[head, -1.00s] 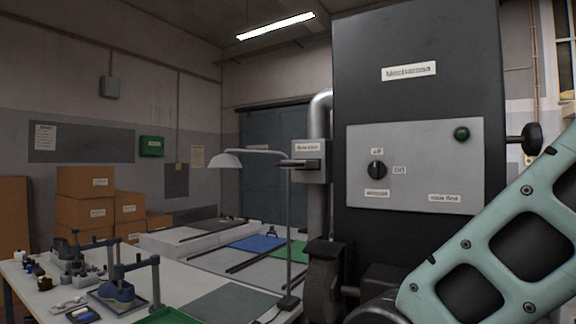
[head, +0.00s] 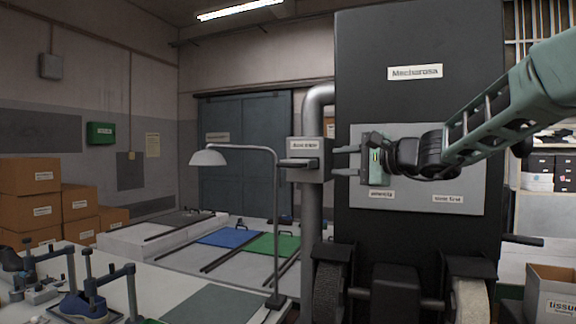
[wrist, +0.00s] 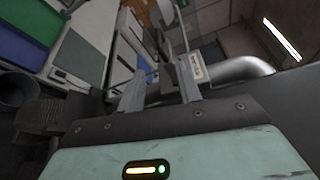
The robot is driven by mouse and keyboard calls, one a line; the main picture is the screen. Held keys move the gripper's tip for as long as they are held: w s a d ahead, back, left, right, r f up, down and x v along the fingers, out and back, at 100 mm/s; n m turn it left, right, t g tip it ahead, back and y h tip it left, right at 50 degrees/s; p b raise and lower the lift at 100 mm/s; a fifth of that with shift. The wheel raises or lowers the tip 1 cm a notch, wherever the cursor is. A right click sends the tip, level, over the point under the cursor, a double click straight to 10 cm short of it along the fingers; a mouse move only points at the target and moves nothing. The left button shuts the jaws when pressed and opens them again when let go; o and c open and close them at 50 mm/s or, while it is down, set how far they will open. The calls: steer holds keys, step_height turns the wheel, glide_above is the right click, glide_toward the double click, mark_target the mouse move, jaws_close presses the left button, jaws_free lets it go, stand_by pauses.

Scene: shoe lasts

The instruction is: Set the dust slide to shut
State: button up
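The dust slide (head: 298,162) is a dark flat bar across a grey box on the metal extraction pipe, under a small label plate (head: 305,145). It sticks out to the left of the box. My gripper (head: 338,161) is in front of the machine's panel, to the right of the box in the head view, its fingers pointing left. The fingers are apart with nothing seen between them. In the wrist view the labelled box (wrist: 192,72) and its pipe (wrist: 240,69) lie beyond the fingers; the slide is hard to make out there. My gripper hides the panel's knob.
The dark machine (head: 420,40) stands behind my arm, with brush wheels (head: 330,290) below. A lamp (head: 208,157) on a thin post stands left of the pipe. The bench with blue (head: 218,237) and green (head: 272,244) mats is at lower left.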

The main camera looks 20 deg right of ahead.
mark_target(294, 164)
steer(key=p+x, duration=0.7)
steer(key=x, duration=0.8)
steer(key=shift+w+a, duration=0.15)
steer(key=shift+a, duration=0.05)
steer(key=shift+p+x, duration=0.5)
steer(key=shift+x, duration=0.25)
jaws_close()
steer(key=shift+w+f, duration=0.1)
